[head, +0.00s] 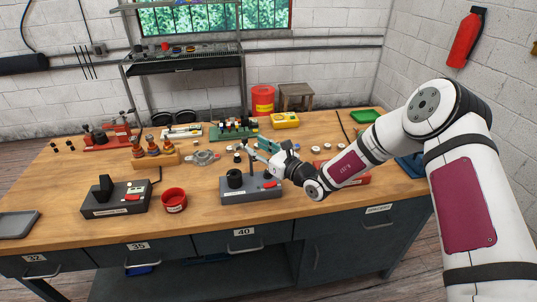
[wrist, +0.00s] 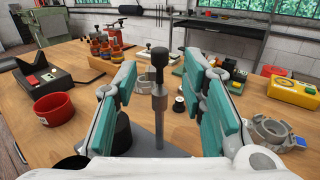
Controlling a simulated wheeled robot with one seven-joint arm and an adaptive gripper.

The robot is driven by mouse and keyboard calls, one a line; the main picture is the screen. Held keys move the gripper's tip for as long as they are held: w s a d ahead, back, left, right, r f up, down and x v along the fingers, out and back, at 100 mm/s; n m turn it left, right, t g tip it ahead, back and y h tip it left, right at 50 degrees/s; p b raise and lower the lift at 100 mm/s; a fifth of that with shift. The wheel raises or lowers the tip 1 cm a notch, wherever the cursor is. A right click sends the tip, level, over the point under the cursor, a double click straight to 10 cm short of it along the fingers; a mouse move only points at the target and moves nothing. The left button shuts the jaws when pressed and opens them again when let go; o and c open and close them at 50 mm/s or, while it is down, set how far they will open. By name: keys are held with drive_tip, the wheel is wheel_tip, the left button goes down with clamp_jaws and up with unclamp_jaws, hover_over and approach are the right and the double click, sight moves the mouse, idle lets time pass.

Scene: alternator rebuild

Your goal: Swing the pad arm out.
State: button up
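A grey fixture (head: 250,195) stands on the workbench, with a black round block (head: 235,179) at its left and a red lever on its front. An upright metal post with a black knob (wrist: 158,57) rises from it in the wrist view. My gripper (wrist: 163,85) is open, its teal finger pads on either side of the post, with a visible gap on both sides. In the head view my gripper (head: 264,152) is above the fixture's right part. The fixture's base (wrist: 165,148) is partly hidden by my fingers in the wrist view. I cannot clearly tell the pad arm apart.
A red bowl (head: 174,200) and a black tester (head: 121,198) stand to the left. A grey metal housing (head: 203,158), a green rack (head: 233,129) and a yellow box (head: 285,120) lie behind. The front bench edge is close to the fixture.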

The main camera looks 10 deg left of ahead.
drive_tip(key=shift+v, duration=2.8)
drive_tip(key=shift+a+r, duration=0.1)
drive_tip(key=shift+r, duration=0.05)
drive_tip(key=s+d+r+n+g+h, duration=0.25)
drive_tip(key=s+r+n+g, duration=0.75)
drive_tip(key=s+r+n, duration=0.7)
drive_tip(key=s+d+r+n+t+h, duration=0.2)
drive_tip(key=s+d+h, duration=0.2)
drive_tip(key=d, duration=0.5)
drive_tip(key=s+d+r+n+t+h, duration=0.1)
drive_tip(key=s+d+r+n+h, duration=0.1)
drive_tip(key=s+d, duration=0.6)
drive_tip(key=s+d+r+n+t+h+b, duration=0.1)
drive_tip(key=s+d+n+t+h, duration=0.1)
drive_tip(key=s+d+h, duration=0.4)
drive_tip(key=s+d+n, duration=0.1)
drive_tip(key=d, duration=0.3)
drive_tip(key=shift+d+r+n+t, duration=0.3)
drive_tip(key=shift+r+n, duration=0.1)
